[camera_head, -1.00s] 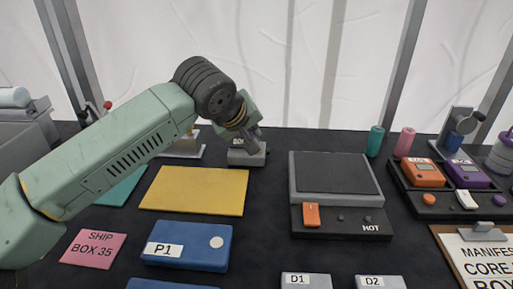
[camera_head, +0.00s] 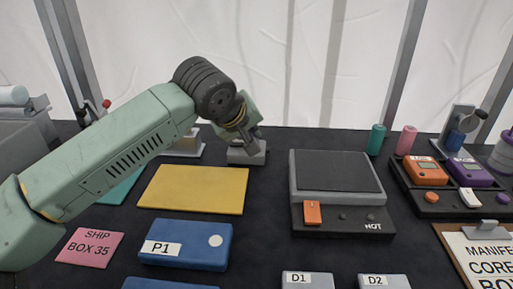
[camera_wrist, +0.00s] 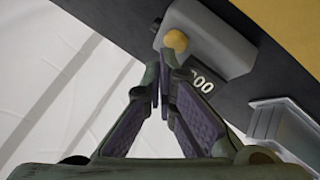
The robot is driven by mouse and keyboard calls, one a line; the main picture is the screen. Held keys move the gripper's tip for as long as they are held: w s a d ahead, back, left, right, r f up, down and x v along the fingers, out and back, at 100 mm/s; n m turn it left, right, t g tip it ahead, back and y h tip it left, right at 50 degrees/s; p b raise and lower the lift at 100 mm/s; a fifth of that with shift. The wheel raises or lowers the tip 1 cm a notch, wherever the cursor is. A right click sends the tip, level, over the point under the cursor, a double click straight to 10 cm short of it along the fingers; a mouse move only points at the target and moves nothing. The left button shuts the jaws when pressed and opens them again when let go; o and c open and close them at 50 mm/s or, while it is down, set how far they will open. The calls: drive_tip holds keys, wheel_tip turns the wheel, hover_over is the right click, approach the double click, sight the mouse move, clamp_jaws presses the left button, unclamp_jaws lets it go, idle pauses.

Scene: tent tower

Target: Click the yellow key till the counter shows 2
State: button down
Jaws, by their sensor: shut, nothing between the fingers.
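The grey counter box (camera_head: 247,155) stands at the back of the table behind the yellow mat, partly hidden by my gripper in the head view. In the wrist view the counter box (camera_wrist: 212,35) carries the round yellow key (camera_wrist: 175,41) and a dark display (camera_wrist: 200,80) whose visible digits look like 000. My gripper (camera_wrist: 160,75) is shut and empty, its fingertips just short of the yellow key in the picture. Whether they touch it I cannot tell. In the head view my gripper (camera_head: 252,140) is over the box, pointing down.
The yellow mat (camera_head: 194,190) lies in front of the counter box, with a blue P1 case (camera_head: 187,246) nearer. A hot plate (camera_head: 338,172) stands to the right. A light grey object (camera_head: 184,146) stands just left of the box. Dark table shows between the box and the hot plate.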

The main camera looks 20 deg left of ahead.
drive_tip(key=shift+s+f+b, duration=0.2)
drive_tip(key=shift+f+b, duration=0.7)
idle(1.3)
drive_tip(key=shift+r, duration=0.1)
drive_tip(key=shift+w+r+p, duration=0.25)
drive_tip(key=shift+r+p, duration=0.2)
drive_tip(key=shift+r, duration=0.5)
drive_tip(key=shift+r+p, duration=1.4)
drive_tip(key=shift+r, duration=1.2)
drive_tip(key=shift+d, duration=0.1)
